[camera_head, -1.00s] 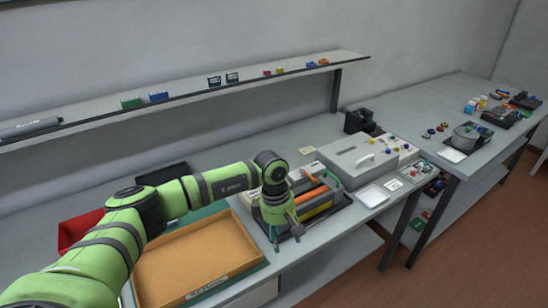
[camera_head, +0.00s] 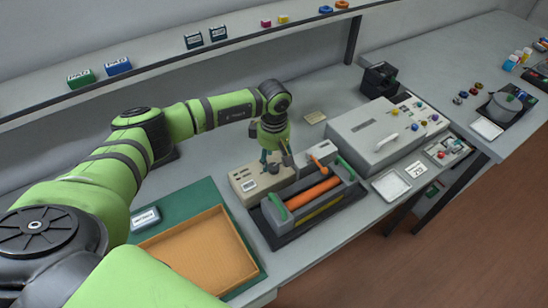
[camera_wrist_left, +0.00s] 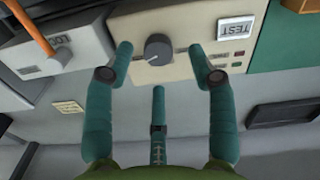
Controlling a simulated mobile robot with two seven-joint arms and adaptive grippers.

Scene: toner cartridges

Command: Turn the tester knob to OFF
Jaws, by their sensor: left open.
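The tester is a beige box (camera_head: 243,184) behind the orange tray in the head view. Its face (camera_wrist_left: 180,70) fills the top middle of the left wrist view, with a TEST label (camera_wrist_left: 236,27) and small red and dark marks. The dark round knob (camera_wrist_left: 158,49) stands out from this face; its setting is too small to read. My left gripper (camera_head: 274,160) is open over the tester, fingers pointing down. In the wrist view, two green fingers stand on either side of the knob, with gaps, and a third is below it. My right gripper is not in view.
A cradle (camera_head: 330,208) with an orange roller and green ends sits close in front of the tester. A grey box with a handle (camera_head: 355,135) stands to the right. An orange-floored tray (camera_head: 200,255) lies at front left. A shelf (camera_head: 150,78) runs along the wall behind.

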